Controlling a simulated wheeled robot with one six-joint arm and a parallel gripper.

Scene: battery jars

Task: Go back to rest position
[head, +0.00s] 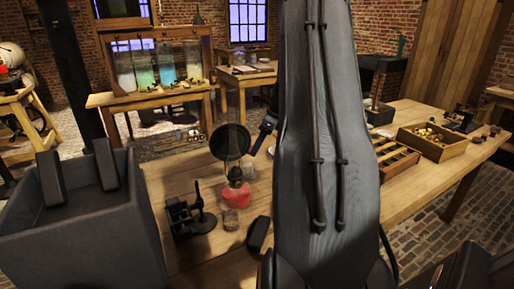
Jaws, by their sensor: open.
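My gripper (76,152) is at the lower left, close to the camera. Its two dark fingers stand up from a grey body, apart from each other, with nothing seen between them. It is in front of the left end of the near wooden workbench (178,182). My grey arm link rises through the middle of the picture and hides part of the bench. The battery jars (145,70), glass with pale, green and blue contents, stand in a wooden frame on a table at the back left.
On the near bench, left of my arm link, stand a lamp with a red base (235,193) and a small black apparatus (195,215). A wooden tray of small parts (432,153) sits at the right. Brick floor (440,240) shows at the lower right.

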